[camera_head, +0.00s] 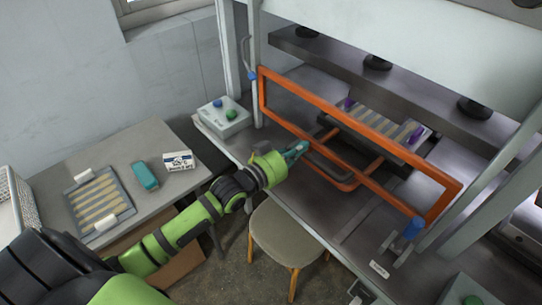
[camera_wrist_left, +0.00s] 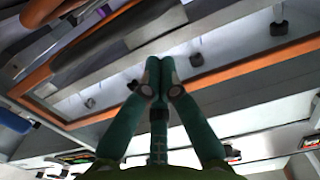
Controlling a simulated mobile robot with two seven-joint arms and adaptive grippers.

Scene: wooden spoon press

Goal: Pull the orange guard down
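The orange guard (camera_head: 350,121) is a rectangular frame standing across the front of the press, above its worktable. An orange loop (camera_head: 346,186) shows at its lower middle. My left gripper (camera_head: 304,147) reaches in from the left, with its teal fingers close to the guard's lower bar. Whether they touch it cannot be told. In the left wrist view the fingertips (camera_wrist_left: 160,68) meet with nothing seen between them, and an orange bar (camera_wrist_left: 250,66) passes behind them. My right gripper is not in view.
Inside the press is a tray of wooden spoons (camera_head: 375,124) with purple clips. A control box (camera_head: 223,116) stands at the press's left. A side table (camera_head: 130,150) holds another spoon tray (camera_head: 98,203), a teal item (camera_head: 145,176) and a small box (camera_head: 179,161). A stool (camera_head: 287,233) stands below.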

